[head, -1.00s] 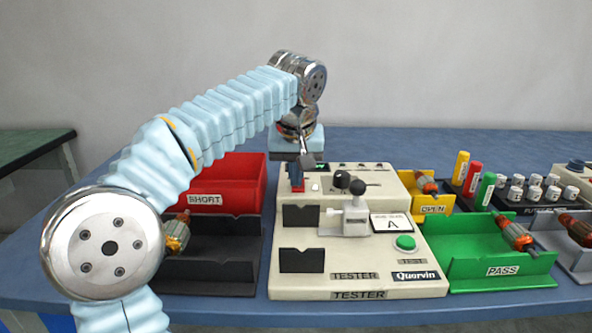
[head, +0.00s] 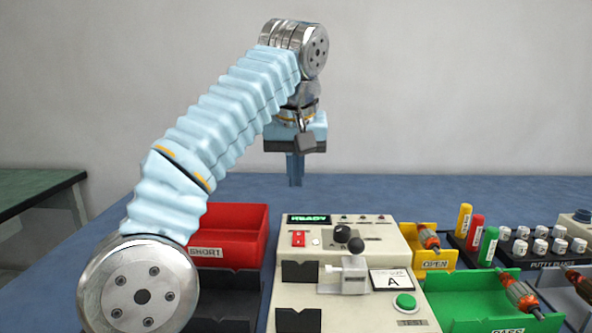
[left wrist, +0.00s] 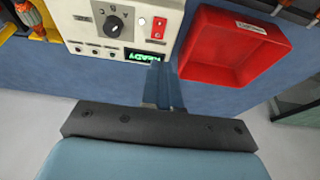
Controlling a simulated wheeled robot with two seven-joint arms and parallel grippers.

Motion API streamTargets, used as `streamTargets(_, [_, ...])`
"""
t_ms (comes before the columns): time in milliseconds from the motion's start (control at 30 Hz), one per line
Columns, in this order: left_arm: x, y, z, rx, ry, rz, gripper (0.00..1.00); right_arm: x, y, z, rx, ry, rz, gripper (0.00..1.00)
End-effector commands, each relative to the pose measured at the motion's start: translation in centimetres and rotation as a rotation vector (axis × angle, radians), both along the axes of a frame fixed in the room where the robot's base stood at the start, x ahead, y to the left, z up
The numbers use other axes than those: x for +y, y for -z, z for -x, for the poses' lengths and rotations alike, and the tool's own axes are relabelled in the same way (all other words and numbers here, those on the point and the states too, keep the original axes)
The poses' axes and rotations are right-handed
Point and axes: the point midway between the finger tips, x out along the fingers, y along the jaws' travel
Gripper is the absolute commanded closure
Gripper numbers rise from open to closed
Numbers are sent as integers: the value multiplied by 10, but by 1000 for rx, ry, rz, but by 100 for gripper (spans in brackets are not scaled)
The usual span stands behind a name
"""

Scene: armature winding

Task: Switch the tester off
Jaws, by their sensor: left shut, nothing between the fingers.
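The tester (head: 345,300) is a cream box on the blue table with a knob, a clamp and a green button. Its display (head: 308,219) is lit green and reads READY. The red switch (head: 298,239) sits below the display; it also shows in the left wrist view (left wrist: 158,27). I cannot tell the switch's position for sure. My left gripper (head: 295,183) is shut and empty, pointing down above and behind the tester's back edge, apart from the switch. In the left wrist view its fingers (left wrist: 158,70) show beside the display. My right gripper is not in view.
A red SHORT bin (head: 232,222) stands left of the tester, with a dark tray in front of it. A yellow OPEN bin (head: 443,259), a green PASS tray (head: 465,292) and coloured cylinders stand to the right. The table behind the tester is clear.

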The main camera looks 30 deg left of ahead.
Motion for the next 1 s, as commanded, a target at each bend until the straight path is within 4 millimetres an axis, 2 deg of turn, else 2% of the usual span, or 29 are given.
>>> streamTargets(367, [0,-2,1,1,0,0,100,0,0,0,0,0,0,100])
streamTargets(600, [6,-6,-13,0,0,1,100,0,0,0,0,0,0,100])
streamTargets(1000, [8,0,-15,0,1,-2,100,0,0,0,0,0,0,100])
